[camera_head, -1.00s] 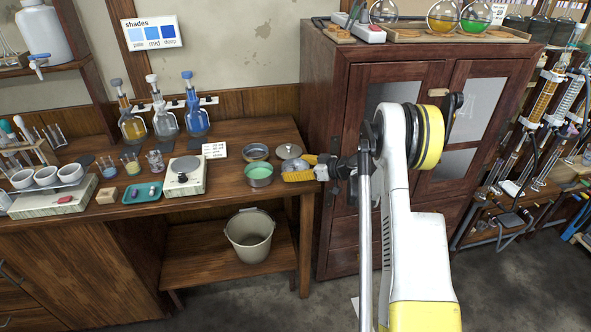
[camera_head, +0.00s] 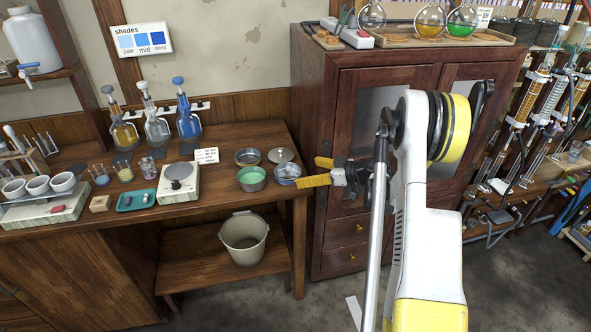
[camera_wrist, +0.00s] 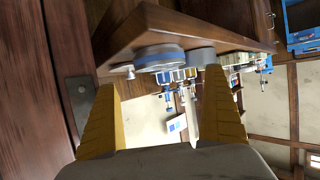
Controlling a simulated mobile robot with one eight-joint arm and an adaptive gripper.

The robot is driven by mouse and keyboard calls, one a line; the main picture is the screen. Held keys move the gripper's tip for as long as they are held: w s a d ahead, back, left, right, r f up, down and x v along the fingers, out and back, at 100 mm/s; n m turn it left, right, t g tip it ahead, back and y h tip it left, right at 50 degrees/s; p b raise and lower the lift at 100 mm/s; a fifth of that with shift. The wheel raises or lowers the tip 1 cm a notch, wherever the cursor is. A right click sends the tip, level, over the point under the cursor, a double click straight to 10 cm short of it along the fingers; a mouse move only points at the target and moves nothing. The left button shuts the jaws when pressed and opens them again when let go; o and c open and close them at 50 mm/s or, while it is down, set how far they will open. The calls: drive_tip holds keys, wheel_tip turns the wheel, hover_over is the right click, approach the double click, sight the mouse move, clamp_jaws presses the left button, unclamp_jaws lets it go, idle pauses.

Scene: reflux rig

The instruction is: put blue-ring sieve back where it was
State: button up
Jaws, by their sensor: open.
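The blue-ring sieve (camera_head: 287,172) sits near the right end of the wooden bench, beside a round dish with green inside (camera_head: 252,179). In the wrist view its blue-rimmed side (camera_wrist: 160,57) shows beyond and between my fingers. My gripper (camera_head: 316,172) is just right of the sieve, past the bench's right edge, apart from it. Its two yellow fingers are spread in the wrist view (camera_wrist: 160,118), with nothing between them.
A grey round pan (camera_head: 248,156) and a knobbed lid (camera_head: 281,155) stand behind the sieve. A balance (camera_head: 178,183) is to the left. The dark wooden cabinet (camera_head: 315,110) rises close behind my gripper. A bucket (camera_head: 244,238) stands on the lower shelf.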

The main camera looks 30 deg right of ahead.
drive_tip(key=shift+v, duration=1.2)
drive_tip(key=s+a+r+m+g+h, duration=0.15)
drive_tip(key=s+a+r, duration=0.25)
drive_tip(key=a+r, duration=0.4)
drive_tip(key=s+a+r+m+g+h, duration=0.1)
drive_tip(key=s+a+r+g, duration=0.25)
drive_tip(key=a+r, duration=0.45)
drive_tip(key=s+a+m+h, duration=0.1)
drive_tip(key=s+a, duration=0.4)
drive_tip(key=s, duration=0.6)
drive_tip(key=s+a+m+h, duration=0.2)
drive_tip(key=s+a, duration=0.3)
drive_tip(key=s, duration=0.6)
drive_tip(key=shift+a+r+h, duration=0.2)
drive_tip(key=shift+a+h, duration=0.15)
drive_tip(key=shift+h, duration=0.1)
